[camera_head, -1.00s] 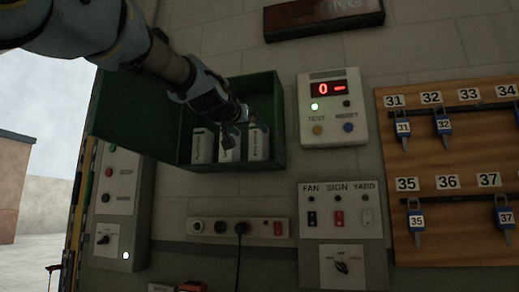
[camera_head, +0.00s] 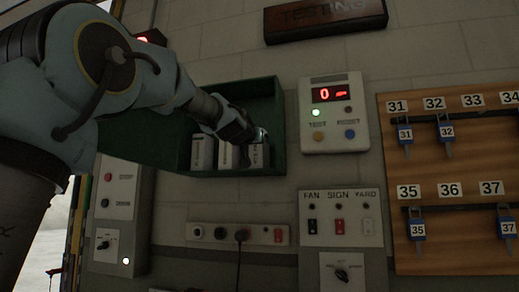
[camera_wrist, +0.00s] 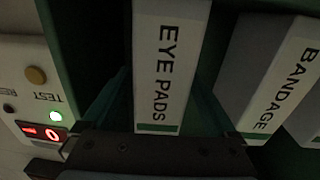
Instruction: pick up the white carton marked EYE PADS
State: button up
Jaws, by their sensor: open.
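The white carton marked EYE PADS (camera_wrist: 166,70), with a green band at one end, fills the middle of the wrist view. In the head view it is the rightmost carton (camera_head: 259,157) in the open green cabinet (camera_head: 279,140). My gripper (camera_head: 257,138) is open at the front of this carton, and its tips are hard to make out. In the wrist view my gripper (camera_wrist: 160,105) lies across the carton's labelled end, with dark greenish shapes on both sides. I cannot tell whether it touches the carton.
A white carton marked BANDAGE (camera_wrist: 275,85) stands close beside it, with a third carton (camera_head: 202,153) farther left. The cabinet's wall is close on the other side. A TEST panel (camera_head: 333,112) and a key board (camera_head: 450,240) are to the right.

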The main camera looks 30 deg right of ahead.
grip_shut()
dwell(0.8)
